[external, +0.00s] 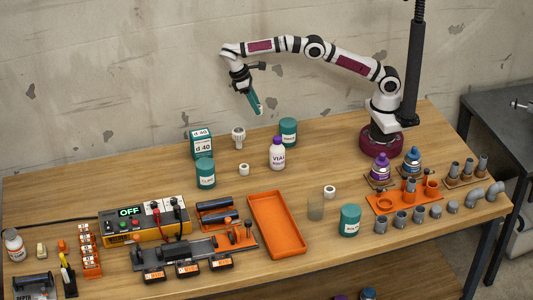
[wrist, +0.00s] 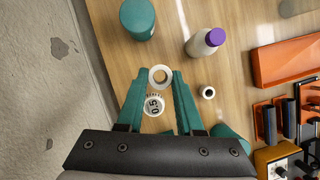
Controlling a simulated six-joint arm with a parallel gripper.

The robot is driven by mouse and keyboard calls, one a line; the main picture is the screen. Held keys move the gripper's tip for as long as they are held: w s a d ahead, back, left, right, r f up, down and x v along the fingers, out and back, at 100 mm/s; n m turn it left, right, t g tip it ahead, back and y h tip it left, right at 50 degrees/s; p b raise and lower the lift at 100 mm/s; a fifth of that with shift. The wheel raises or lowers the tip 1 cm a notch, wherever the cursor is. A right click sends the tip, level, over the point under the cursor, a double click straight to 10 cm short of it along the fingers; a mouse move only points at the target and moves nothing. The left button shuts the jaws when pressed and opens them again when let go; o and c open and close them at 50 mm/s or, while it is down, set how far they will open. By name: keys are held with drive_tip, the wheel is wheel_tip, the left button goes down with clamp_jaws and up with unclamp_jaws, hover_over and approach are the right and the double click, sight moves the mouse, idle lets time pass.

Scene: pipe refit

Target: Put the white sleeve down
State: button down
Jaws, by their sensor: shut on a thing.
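My gripper (external: 259,111) has teal fingers and is raised above the back of the table, angled down. In the wrist view, a small white sleeve (wrist: 160,77) shows as a ring between the fingertips, and the gripper is shut on it. In the external view the sleeve cannot be made out at the fingertips. Another white ring (external: 244,169) stands on the table below and shows in the wrist view (wrist: 208,92).
A white fitting (external: 238,138), teal jars (external: 288,132) (external: 205,173), a teal d.40 box (external: 201,144) and a purple-capped bottle (external: 277,154) stand nearby. An orange tray (external: 277,224) lies in front. Bare wood lies between the box and the back left.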

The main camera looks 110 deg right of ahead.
drive_tip(key=w+d+r+m+t, duration=0.2)
drive_tip(key=w+d+m+t, duration=0.2)
drive_tip(key=m, duration=0.9)
drive_tip(key=w+d+r+m+t, duration=0.2)
drive_tip(key=w+d+m+t, duration=0.25)
drive_tip(key=m, duration=0.85)
drive_tip(key=m+h, duration=0.3)
drive_tip(key=m, duration=0.6)
hover_over(198, 133)
drive_tip(key=s, duration=0.2)
drive_tip(key=f, duration=0.5)
drive_tip(key=shift+w+a+f, duration=0.15)
drive_tip(key=shift+w+f, duration=0.1)
drive_tip(key=shift+f, duration=2.1)
drive_tip(key=c, duration=0.5)
unclamp_jaws()
drive_tip(key=shift+f, duration=0.1)
drive_tip(key=shift+c, duration=0.2)
